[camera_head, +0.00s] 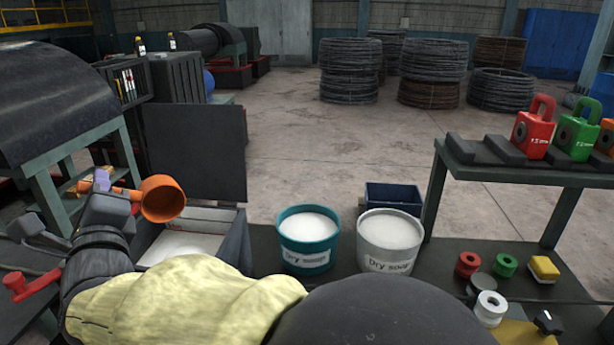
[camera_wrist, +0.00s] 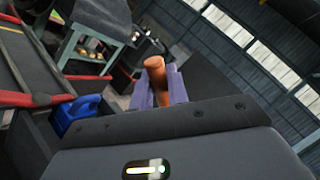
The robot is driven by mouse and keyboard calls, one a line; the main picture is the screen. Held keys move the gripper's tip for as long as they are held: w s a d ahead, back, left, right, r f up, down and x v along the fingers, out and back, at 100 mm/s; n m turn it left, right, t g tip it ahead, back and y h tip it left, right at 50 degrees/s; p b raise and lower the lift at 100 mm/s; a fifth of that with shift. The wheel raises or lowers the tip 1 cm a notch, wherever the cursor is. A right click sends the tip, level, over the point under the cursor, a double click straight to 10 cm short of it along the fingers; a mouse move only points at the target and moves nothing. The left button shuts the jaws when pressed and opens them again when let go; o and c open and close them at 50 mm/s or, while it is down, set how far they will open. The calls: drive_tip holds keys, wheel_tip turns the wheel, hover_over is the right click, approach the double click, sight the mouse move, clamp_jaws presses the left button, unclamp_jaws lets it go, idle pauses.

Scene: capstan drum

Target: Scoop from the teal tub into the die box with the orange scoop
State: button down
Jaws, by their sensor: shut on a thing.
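My gripper (camera_head: 103,182) is shut on the handle of the orange scoop (camera_head: 163,199). The scoop's cup is tilted above the left part of the open die box, and I cannot tell if anything is in it. In the wrist view the purple fingers (camera_wrist: 160,90) close around the orange handle (camera_wrist: 155,72). The die box (camera_head: 238,240) is dark grey, with its lid raised behind it and pale powder inside; my arm hides its near side. The teal tub (camera_head: 307,258), full of white powder, stands right of the die box.
A white tub (camera_head: 388,262) of powder, labelled dry soap, stands right of the teal tub, with a dark blue bin (camera_head: 393,197) behind it. Red (camera_head: 467,264) and green (camera_head: 504,265) rings lie at right. A red-handled lever (camera_head: 35,286) is at left.

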idle(0.5)
drive_tip(key=shift+w+a+f+n+g+h+b, duration=0.1)
drive_tip(key=shift+w+a+g+h+b, duration=0.15)
drive_tip(key=shift+g+b, duration=0.45)
drive_tip(key=shift+w+a+f+n+g+h+b, duration=0.15)
drive_tip(key=shift+w+g+h+b, duration=0.25)
drive_tip(key=shift+g+b, duration=0.25)
drive_tip(key=shift+w+a+n+g+h+b, duration=0.1)
drive_tip(key=shift+w+a+g+h+b, duration=0.15)
drive_tip(key=shift+g+b, duration=0.45)
drive_tip(key=p, duration=0.3)
drive_tip(key=shift+w+a+r, duration=0.1)
drive_tip(key=shift+w+r, duration=0.1)
drive_tip(key=shift+w, duration=0.05)
drive_tip(key=p, duration=0.2)
drive_tip(key=g+p, duration=0.1)
drive_tip(key=shift+w+a+f+h+p, duration=0.15)
drive_tip(key=shift+w+h+p, duration=0.15)
drive_tip(key=shift+h+p, duration=0.1)
drive_tip(key=p, duration=0.2)
drive_tip(key=g+p, duration=0.1)
drive_tip(key=p, duration=0.2)
drive_tip(key=shift+w+a+f+h, duration=0.2)
drive_tip(key=shift+w+a+h, duration=0.1)
drive_tip(key=shift+w, duration=0.1)
drive_tip(key=g+p, duration=0.1)
drive_tip(key=p, duration=0.2)
drive_tip(key=shift+w+f, duration=0.1)
drive_tip(key=shift+w, duration=0.05)
